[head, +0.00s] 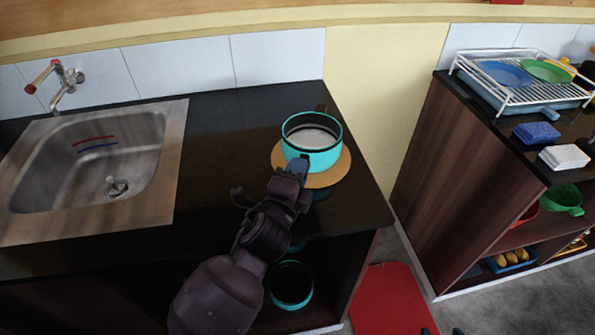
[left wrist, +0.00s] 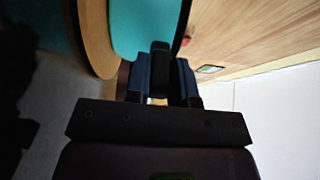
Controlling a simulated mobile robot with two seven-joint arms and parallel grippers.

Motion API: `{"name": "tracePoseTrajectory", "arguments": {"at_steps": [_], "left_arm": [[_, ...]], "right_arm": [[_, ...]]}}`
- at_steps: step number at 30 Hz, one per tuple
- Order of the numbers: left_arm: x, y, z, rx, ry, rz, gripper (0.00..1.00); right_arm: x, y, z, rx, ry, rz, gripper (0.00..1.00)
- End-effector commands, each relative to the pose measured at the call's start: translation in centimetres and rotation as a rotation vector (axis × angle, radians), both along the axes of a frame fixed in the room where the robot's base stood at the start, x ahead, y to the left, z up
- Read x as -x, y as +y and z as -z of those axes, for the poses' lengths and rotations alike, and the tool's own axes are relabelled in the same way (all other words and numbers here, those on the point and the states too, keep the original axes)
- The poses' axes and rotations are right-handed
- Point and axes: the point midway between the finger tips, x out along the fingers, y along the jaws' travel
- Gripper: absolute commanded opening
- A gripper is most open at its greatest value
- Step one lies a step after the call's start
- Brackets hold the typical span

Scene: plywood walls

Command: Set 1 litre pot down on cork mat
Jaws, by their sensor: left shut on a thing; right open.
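The 1 litre pot (head: 312,158) is turquoise with a dark rim and a pale inside. It is upright over the round cork mat (head: 340,170) on the dark counter, inside the mat's outline. My left gripper (head: 300,168) is shut on the pot's handle at its near side. In the left wrist view the pot's wall (left wrist: 142,22) is close beside the cork mat's edge (left wrist: 98,40); I cannot tell whether a thin gap is left. The tips of my right gripper (head: 441,331) show at the bottom edge, apart and empty.
A steel sink (head: 140,155) with a tap (head: 62,80) is at left. Another turquoise pot (head: 290,285) is on the shelf below. The counter between sink and mat is clear. At right, a second counter holds a dish rack (head: 520,90) and sponges (head: 537,132).

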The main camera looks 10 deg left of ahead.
Motion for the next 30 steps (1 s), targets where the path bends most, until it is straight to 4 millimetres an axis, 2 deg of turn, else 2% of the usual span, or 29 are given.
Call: {"name": "tracePoseTrajectory", "arguments": {"at_steps": [7, 8, 12, 23, 30], "left_arm": [[0.0, 0.0, 0.1, 0.001, -0.005, 0.002, 0.00], [0.0, 0.0, 0.3, 0.000, 0.000, 0.000, 0.27], [0.0, 0.0, 0.2, 0.000, 0.000, 0.000, 0.48], [0.1, 0.0, -0.1, -0.001, 0.000, 0.000, 0.48], [3.2, 0.7, 0.0, -0.002, 0.003, 0.000, 0.48]], "right_arm": [[-0.4, 0.1, -0.2, 0.000, -0.009, -0.002, 0.60], [-0.4, 0.1, -0.3, 0.000, -0.010, -0.002, 0.60], [-0.4, 0.1, -0.3, 0.000, -0.011, -0.002, 0.60], [0.4, -0.1, -0.2, 0.000, 0.003, 0.002, 0.60], [0.6, -0.1, 0.1, 0.001, 0.010, 0.003, 0.60]]}}
